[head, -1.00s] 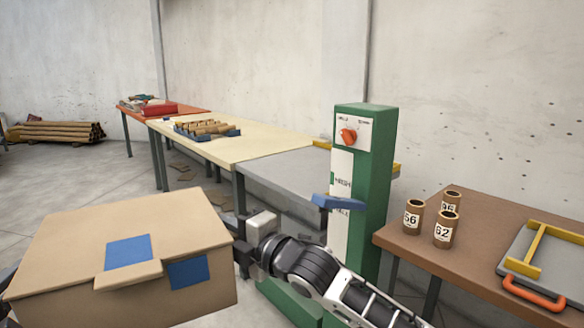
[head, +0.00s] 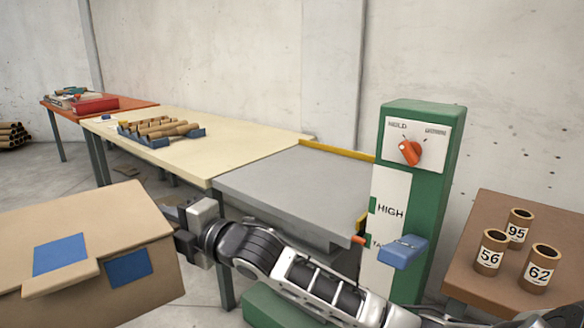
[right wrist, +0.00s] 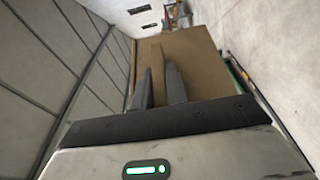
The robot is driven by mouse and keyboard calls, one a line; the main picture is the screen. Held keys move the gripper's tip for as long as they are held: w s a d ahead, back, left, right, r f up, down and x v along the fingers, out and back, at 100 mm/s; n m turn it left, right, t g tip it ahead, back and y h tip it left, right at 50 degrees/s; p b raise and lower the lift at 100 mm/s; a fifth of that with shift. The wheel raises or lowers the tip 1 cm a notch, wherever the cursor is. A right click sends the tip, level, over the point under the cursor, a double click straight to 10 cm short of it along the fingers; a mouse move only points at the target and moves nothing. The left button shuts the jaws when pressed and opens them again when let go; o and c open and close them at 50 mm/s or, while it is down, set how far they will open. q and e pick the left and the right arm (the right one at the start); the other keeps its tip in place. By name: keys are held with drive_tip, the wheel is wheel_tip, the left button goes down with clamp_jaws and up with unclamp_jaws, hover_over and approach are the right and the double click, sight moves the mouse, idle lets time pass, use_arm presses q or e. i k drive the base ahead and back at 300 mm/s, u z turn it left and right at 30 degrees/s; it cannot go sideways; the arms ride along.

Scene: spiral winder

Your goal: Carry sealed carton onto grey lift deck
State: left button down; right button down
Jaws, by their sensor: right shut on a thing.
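The sealed carton (head: 75,255) is a brown box with blue tape patches, held up at the lower left of the head view. My right gripper (head: 185,246) is shut on its right side; in the right wrist view the two fingers (right wrist: 160,86) meet the carton (right wrist: 195,65). My left gripper is not in view. The grey lift deck (head: 300,182) is bare and lies to the right of and beyond the carton, beside the green lift post (head: 437,170). The post carries an orange knob (head: 411,153), a HIGH label and a blue pointer (head: 403,252).
A cream table (head: 225,150) adjoins the deck, with a blue rack of brown tubes (head: 160,130). Yellow strips (head: 335,150) edge the deck. An orange table (head: 95,108) stands farther back. Numbered tubes (head: 517,228) stand on a brown table (head: 470,260) at right.

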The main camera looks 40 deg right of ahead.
sight(298, 173)
drive_tip(key=i, duration=2.4)
drive_tip(key=z, duration=2.6)
drive_tip(key=i, duration=0.5)
drive_tip(key=z, duration=0.05)
